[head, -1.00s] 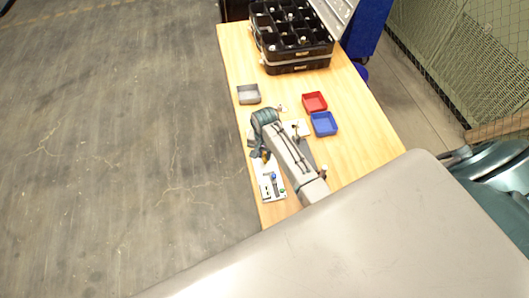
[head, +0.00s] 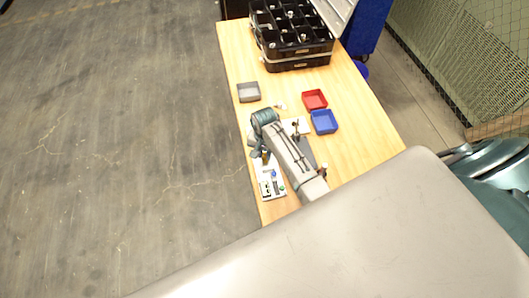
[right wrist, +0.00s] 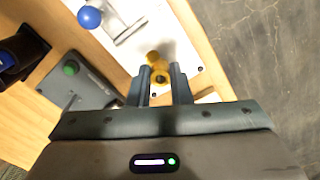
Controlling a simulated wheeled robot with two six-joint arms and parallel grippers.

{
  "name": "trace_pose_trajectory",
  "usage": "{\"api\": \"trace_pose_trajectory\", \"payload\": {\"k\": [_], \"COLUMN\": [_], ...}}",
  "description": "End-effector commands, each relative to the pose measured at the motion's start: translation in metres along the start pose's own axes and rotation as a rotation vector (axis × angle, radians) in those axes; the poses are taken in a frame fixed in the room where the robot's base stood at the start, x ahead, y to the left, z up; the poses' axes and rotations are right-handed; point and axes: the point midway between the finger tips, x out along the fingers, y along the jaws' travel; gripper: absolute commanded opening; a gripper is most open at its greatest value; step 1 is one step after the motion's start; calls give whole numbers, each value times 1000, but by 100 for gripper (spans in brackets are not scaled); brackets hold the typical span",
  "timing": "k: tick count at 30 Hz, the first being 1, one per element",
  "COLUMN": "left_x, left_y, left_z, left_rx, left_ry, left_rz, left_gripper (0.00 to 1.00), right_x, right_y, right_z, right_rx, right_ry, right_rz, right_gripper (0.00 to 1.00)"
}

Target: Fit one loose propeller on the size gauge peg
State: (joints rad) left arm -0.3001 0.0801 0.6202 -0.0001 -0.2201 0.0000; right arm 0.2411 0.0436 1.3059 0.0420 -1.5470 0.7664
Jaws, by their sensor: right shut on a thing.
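My right gripper (head: 258,155) is over the left edge of the table in the head view. In the right wrist view its two fingers (right wrist: 160,85) are close together, shut on a small yellow propeller (right wrist: 156,62). The propeller is at the fingertips, above a white plate (right wrist: 187,47); whether it touches the plate I cannot tell. A dark round spot shows in the yellow piece close to the fingers. I cannot make out the size gauge peg for certain; my arm and fingers hide part of the plate. My left gripper is not in view.
A blue ball knob (right wrist: 89,17) and a grey box with a green button (right wrist: 70,68) are close by. Red (head: 314,99), blue (head: 324,121) and grey (head: 248,92) trays stand farther back. A black compartment case (head: 297,60) is at the far end.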

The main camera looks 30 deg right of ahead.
Motion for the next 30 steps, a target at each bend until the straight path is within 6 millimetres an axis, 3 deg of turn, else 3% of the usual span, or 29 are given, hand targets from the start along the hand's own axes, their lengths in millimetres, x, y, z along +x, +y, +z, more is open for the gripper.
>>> {"api": "trace_pose_trajectory", "payload": {"k": [23, 24, 27, 30], "left_x": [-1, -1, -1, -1], "left_y": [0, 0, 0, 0], "left_z": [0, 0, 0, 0], "left_rx": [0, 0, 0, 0], "left_ry": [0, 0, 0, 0], "left_rz": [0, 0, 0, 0], "left_gripper": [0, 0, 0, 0], "right_x": [8, 8, 8, 8], "right_y": [0, 0, 0, 0], "right_z": [0, 0, 0, 0], "right_rx": [0, 0, 0, 0], "right_ry": [0, 0, 0, 0], "right_rz": [-1, -1, 0, -1], "right_gripper": [0, 22, 42, 44]}}
